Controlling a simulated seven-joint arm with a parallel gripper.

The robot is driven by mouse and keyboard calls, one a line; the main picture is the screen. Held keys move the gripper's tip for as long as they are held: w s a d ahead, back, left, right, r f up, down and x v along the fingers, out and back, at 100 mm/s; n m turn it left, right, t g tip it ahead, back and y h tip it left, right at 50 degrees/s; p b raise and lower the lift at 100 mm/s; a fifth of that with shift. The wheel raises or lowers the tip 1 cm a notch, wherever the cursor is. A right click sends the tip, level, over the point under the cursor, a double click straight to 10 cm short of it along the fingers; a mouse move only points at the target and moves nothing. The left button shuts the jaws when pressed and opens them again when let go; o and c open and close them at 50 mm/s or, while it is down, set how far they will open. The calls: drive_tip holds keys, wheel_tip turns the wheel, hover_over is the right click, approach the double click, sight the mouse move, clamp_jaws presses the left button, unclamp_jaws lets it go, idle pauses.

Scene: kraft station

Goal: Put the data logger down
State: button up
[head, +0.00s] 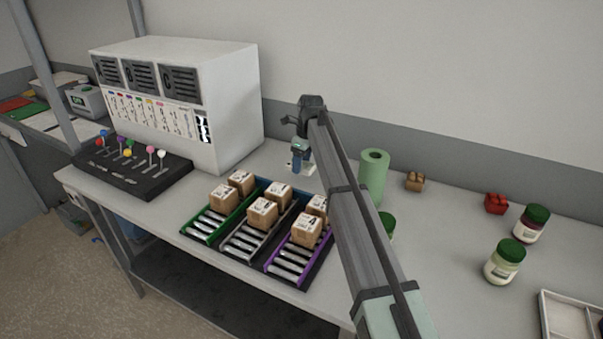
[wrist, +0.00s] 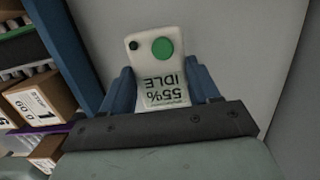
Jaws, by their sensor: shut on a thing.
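The data logger (wrist: 158,68) is a small white device with a green round button, a black dot and a display reading "55% IDLE", upside down in the wrist view. My gripper (wrist: 163,88) is shut on it, with a blue finger on each side. In the head view, my gripper (head: 297,165) is over the back of the table, just behind the roller lanes. A small white part of the data logger (head: 307,169) shows there beside the blue fingers. I cannot tell whether the logger touches the tabletop.
Roller lanes with small cartons (head: 262,212) stand in front of my gripper. A large white cabinet (head: 230,110) is to the left. A green roll (head: 373,177), a brown block (head: 415,181), a red block (head: 496,203) and green-lidded jars (head: 504,262) are to the right.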

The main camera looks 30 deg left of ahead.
sight(302, 172)
drive_tip(key=shift+f, duration=2.15)
drive_tip(key=shift+f, duration=0.15)
drive_tip(key=o, duration=1.1)
drive_tip(key=r, duration=0.4)
drive_tip(key=d+r, duration=0.1)
drive_tip(key=r, duration=0.7)
drive_tip(key=shift+d+r, duration=0.1)
drive_tip(key=shift+d, duration=0.3)
